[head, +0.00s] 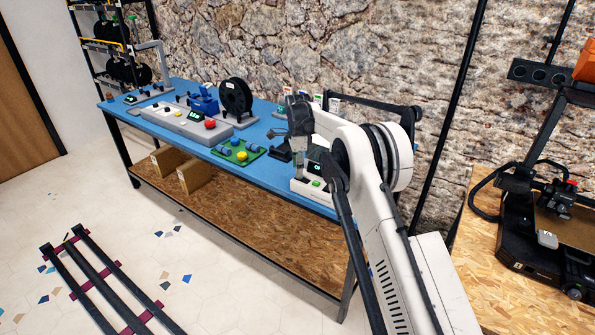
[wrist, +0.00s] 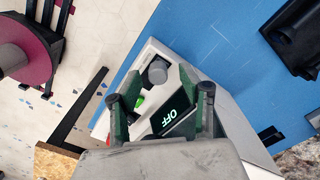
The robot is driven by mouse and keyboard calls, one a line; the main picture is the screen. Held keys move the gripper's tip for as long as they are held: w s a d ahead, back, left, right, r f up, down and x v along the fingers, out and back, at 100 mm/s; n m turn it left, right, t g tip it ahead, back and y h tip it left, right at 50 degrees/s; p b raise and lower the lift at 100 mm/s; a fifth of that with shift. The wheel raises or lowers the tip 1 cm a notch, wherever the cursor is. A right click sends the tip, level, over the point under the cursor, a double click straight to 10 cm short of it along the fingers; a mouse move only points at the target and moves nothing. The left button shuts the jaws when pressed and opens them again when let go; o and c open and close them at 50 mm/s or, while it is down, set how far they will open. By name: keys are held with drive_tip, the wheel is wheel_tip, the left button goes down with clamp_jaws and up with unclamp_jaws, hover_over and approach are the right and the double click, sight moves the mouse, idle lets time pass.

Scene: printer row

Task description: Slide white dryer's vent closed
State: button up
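The white dryer (head: 308,189) stands near the right end of the blue table, partly hidden by my arm. In the wrist view its white top (wrist: 149,56) carries a grey round knob (wrist: 157,73), a green button (wrist: 139,103) and a dark display (wrist: 172,116) reading OFF. My gripper (wrist: 158,74) is open over the dryer, its two green fingers apart. The knob appears between the fingertips, but I cannot tell whether they touch it. The gripper also shows in the head view (head: 298,146), above the dryer. I cannot make out the vent or its position for certain.
A dark stand (head: 281,150) is close by. A printer (head: 540,240) stands at right.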

wheel_tip(320, 180, up, 10)
idle(0.4)
drive_tip(key=shift+r, duration=0.1)
